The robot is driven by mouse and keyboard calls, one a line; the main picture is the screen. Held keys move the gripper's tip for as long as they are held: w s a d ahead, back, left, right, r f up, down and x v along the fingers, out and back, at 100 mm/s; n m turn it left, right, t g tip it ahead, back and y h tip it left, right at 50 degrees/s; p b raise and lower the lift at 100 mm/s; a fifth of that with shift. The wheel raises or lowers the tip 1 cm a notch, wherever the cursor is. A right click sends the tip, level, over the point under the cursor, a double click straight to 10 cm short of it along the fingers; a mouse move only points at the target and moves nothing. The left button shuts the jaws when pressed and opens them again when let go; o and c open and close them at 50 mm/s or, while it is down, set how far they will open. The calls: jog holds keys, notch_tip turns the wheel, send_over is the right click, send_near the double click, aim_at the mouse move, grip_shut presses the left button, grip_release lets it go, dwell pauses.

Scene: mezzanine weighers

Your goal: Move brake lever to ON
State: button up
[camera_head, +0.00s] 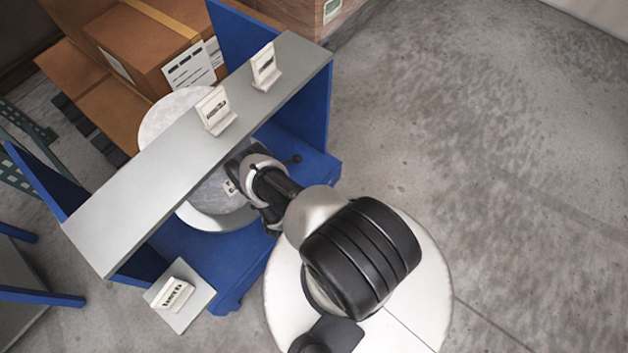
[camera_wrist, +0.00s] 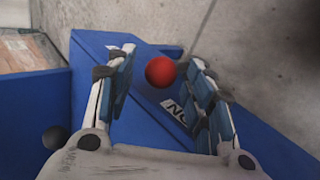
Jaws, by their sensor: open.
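A round red knob (camera_wrist: 161,71), which appears to be the brake lever's end, shows in the wrist view between the fingertips of my gripper (camera_wrist: 160,58). The fingers stand apart on either side of it, and I cannot tell whether they touch it. The lever's shaft is hidden. Beyond the knob is a blue panel (camera_wrist: 148,95) with a white label (camera_wrist: 181,113); its letters look like ON upside down, partly covered by the right finger. In the head view my arm reaches in beside the grey shelf, and the red knob is not visible.
A grey shelf board (camera_head: 150,165) on a blue frame (camera_head: 298,135) carries two small signs (camera_head: 215,110). A round pan (camera_head: 215,216) sits beneath it. A black ball (camera_wrist: 55,138) shows at lower left in the wrist view. Cardboard boxes (camera_head: 140,50) stand behind. Floor at right is clear.

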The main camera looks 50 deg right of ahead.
jog(key=a+r, duration=0.2)
jog(key=a, duration=1.2)
jog(key=shift+s, duration=0.4)
jog(key=shift+r, duration=0.1)
